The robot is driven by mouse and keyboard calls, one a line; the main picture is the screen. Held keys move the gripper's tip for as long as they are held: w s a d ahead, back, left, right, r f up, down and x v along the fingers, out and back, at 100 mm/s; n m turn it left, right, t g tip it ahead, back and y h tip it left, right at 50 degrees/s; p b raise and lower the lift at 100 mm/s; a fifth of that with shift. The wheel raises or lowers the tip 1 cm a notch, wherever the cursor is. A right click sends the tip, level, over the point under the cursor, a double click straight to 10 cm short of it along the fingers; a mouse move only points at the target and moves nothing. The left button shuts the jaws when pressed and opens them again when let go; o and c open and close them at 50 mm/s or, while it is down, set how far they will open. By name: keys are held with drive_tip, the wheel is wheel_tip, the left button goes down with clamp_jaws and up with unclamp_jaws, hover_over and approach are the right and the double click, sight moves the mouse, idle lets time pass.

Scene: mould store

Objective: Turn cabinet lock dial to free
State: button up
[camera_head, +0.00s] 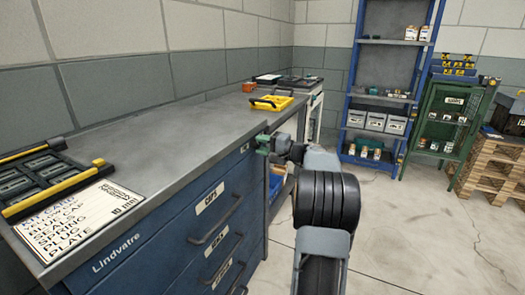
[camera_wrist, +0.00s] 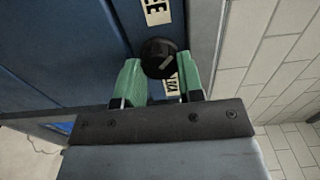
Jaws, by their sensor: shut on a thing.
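The black round lock dial (camera_wrist: 158,55) sits on a blue cabinet face (camera_wrist: 70,45) in the wrist view. A pale slanted mark shows on the dial's lower right part. A white label (camera_wrist: 157,12) above it is cut off by the frame and shows "EE". A second label (camera_wrist: 172,87) below is partly hidden. My gripper (camera_wrist: 160,72) is shut on the dial, one green finger on each side. In the head view my gripper (camera_head: 264,145) is at the right end of the blue drawer cabinet (camera_head: 165,237); the dial is hidden there.
A blue shelf rack (camera_head: 385,97), a green cabinet (camera_head: 440,125) and wooden pallets (camera_head: 490,170) stand behind. The floor at right is clear.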

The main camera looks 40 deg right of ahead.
idle(0.3)
drive_tip(key=o, duration=0.9)
drive_tip(key=shift+s+d, duration=0.1)
drive_tip(key=p+v, duration=0.2)
drive_tip(key=v, duration=1.1)
drive_tip(key=shift+s+d+p, duration=0.15)
drive_tip(key=shift+s+p, duration=0.1)
drive_tip(key=shift+p, duration=0.05)
